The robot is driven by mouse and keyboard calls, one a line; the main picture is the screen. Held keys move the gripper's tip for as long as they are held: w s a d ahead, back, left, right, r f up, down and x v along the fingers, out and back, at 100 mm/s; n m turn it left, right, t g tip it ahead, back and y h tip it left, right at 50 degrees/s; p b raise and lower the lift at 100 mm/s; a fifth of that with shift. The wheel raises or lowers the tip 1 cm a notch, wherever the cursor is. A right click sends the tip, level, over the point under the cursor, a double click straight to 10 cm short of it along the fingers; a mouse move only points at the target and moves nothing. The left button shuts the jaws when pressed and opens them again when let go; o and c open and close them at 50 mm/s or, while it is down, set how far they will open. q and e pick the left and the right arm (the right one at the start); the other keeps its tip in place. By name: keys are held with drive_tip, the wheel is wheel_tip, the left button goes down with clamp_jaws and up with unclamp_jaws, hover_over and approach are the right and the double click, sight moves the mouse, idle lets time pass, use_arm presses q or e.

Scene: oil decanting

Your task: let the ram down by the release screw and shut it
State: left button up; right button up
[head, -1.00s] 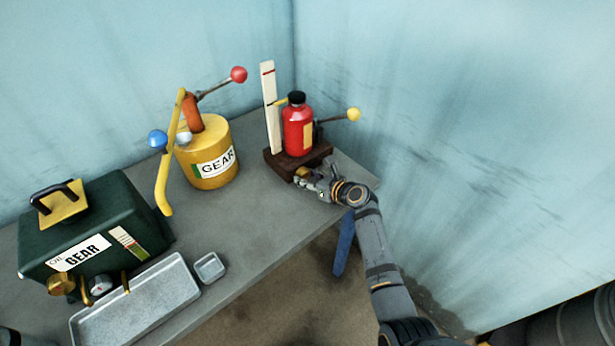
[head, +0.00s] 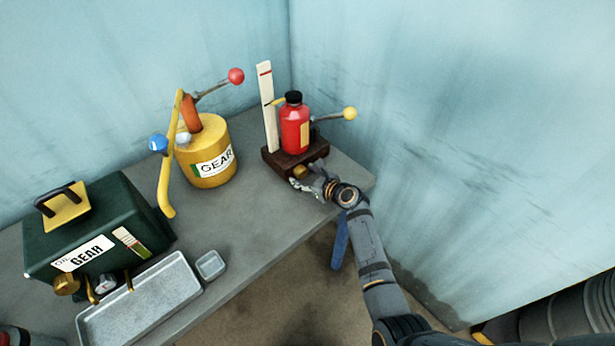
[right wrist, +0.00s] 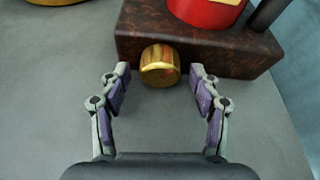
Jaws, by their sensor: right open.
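The ram is a red bottle jack (head: 295,128) with a black cap, standing upright on a dark brown block (head: 280,161) at the back right of the bench. The release screw is a brass knob (right wrist: 160,66) on the block's front face; it also shows in the head view (head: 300,171). My right gripper (right wrist: 160,82) is open, with one finger on each side of the knob and gaps on both sides. It also shows in the head view (head: 309,187), in front of the block. A white upright scale (head: 267,108) with red marks stands beside the jack. My left gripper is not in view.
A yellow-knobbed lever (head: 349,113) sticks out right of the jack. A yellow GEAR can (head: 207,172) with a pump handle stands to the left. A green gear oil box (head: 95,226) and a grey tray (head: 150,300) are farther left. Walls close in behind.

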drive_tip(key=v, duration=1.2)
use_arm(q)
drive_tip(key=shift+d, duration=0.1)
